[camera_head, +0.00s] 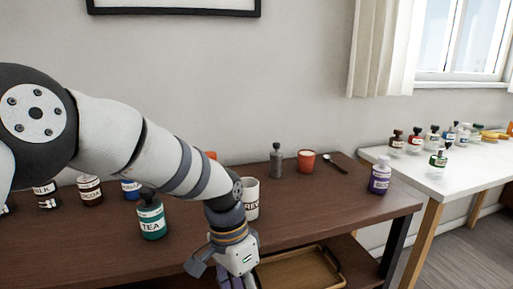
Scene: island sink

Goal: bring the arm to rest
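My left arm enters from the left and reaches across the dark brown table (310,220) to its front edge. My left gripper (232,274) points down in front of that edge, at the bottom of the picture. Its fingertips are cut off by the frame, so I cannot tell whether it is open or shut. A purple-grey patch shows at the fingers; I cannot tell what it is. A white mug (252,199) with dark lettering stands behind my wrist, partly hidden. My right gripper is not in view.
A teal TEA bottle (151,218) stands left of my wrist, with several jars behind. A grey bottle (276,160), red cup (306,161), spoon (335,163) and purple bottle (380,176) stand right. A wooden tray (330,272) lies below. A white table (470,172) holds several bottles.

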